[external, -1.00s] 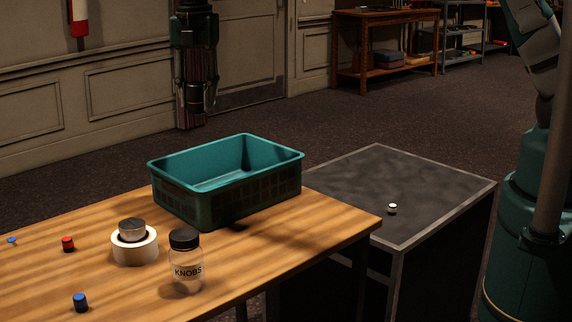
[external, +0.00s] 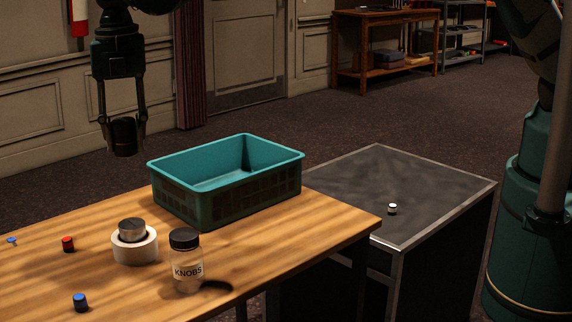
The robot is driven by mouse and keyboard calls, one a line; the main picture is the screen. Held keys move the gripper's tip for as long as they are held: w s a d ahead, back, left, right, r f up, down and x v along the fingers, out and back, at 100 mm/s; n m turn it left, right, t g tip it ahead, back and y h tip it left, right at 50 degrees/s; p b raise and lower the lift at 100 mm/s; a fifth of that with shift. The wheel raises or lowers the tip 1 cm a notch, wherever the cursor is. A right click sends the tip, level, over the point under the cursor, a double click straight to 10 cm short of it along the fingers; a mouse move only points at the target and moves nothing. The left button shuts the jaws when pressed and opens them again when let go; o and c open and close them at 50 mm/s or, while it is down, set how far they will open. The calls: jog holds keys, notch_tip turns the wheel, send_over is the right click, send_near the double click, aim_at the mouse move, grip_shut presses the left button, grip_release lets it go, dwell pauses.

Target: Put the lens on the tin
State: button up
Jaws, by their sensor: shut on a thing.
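My gripper (external: 123,142) is in the upper left of the external view, pointing down. It is shut on a dark, short cylinder, the lens (external: 124,134), held between its two fingers in the air above and behind the wooden table. A small silver round tin (external: 131,225) is on the table's left part. It sits on or in a white ring like a roll of tape (external: 136,250); I cannot tell which. The lens is apart from the tin, well above it in the picture.
A teal crate (external: 228,192) stands at the back of the wooden table (external: 85,213). A KNOBS jar (external: 187,268) stands right of the white ring. Red (external: 68,244) and blue (external: 80,302) knobs lie left. A dark side table (external: 345,180) holds a small white-topped knob (external: 392,208).

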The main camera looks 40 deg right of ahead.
aim_at(123, 157)
jog(key=shift+s+a, duration=0.55)
jog(key=shift+a, duration=0.25)
notch_tip(123, 157, down, 5)
jog(key=shift+d+r, duration=0.1)
jog(key=shift+r, duration=0.1)
jog(key=shift+w+f, duration=0.1)
jog(key=shift+f, duration=0.15)
jog(key=shift+f, duration=3.1)
jog(key=shift+f, duration=0.1)
jog(key=shift+f, duration=1.8)
jog(key=shift+f, duration=0.1)
